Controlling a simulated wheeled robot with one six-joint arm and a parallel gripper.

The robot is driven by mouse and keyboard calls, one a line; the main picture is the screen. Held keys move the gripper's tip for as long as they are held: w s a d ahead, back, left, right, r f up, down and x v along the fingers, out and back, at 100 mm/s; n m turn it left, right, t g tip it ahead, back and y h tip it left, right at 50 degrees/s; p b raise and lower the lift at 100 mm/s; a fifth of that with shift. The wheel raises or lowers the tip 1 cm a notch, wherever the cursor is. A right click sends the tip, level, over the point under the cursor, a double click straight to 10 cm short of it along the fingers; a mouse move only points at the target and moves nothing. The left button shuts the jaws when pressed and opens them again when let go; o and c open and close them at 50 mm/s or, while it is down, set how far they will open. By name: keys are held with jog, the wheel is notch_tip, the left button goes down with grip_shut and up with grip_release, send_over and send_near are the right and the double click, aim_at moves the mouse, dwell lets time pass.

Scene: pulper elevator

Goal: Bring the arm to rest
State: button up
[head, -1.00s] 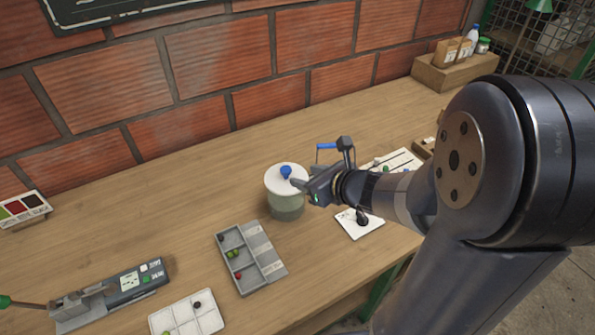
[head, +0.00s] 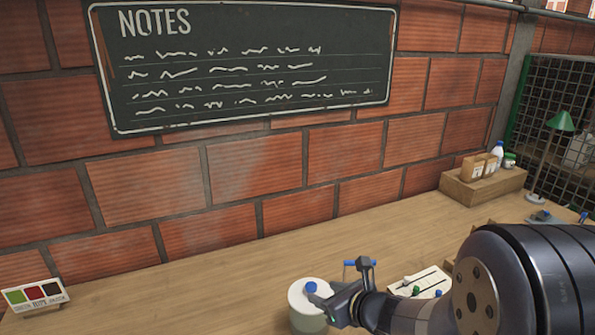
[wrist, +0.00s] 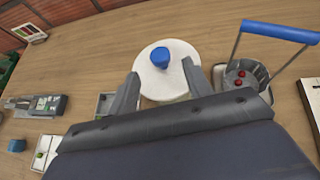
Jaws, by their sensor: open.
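My gripper (wrist: 162,90) is open and empty in the wrist view. Its two fingers are apart, and the round white lid (wrist: 170,62) with its blue knob (wrist: 160,56) shows beyond and between them. In the head view, my gripper (head: 335,299) is beside the lidded container (head: 309,314) with the blue knob, at the bottom of the picture. I cannot tell whether it touches the container. My arm (head: 395,312) reaches in from the lower right.
A container with a blue handle (wrist: 283,32) holds red cherries at right. A grey device (wrist: 35,106) and trays stand at left. In the head view, a colour card (head: 38,298), a crate of bottles (head: 482,185) and a slider board (head: 420,283) stand on the wooden table.

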aim_at(314, 289)
jog(key=x, duration=0.7)
jog(key=shift+a+f, duration=0.1)
jog(key=shift+w+r+p, duration=0.1)
jog(key=shift+r+p, duration=0.35)
jog(key=shift+r, duration=1.75)
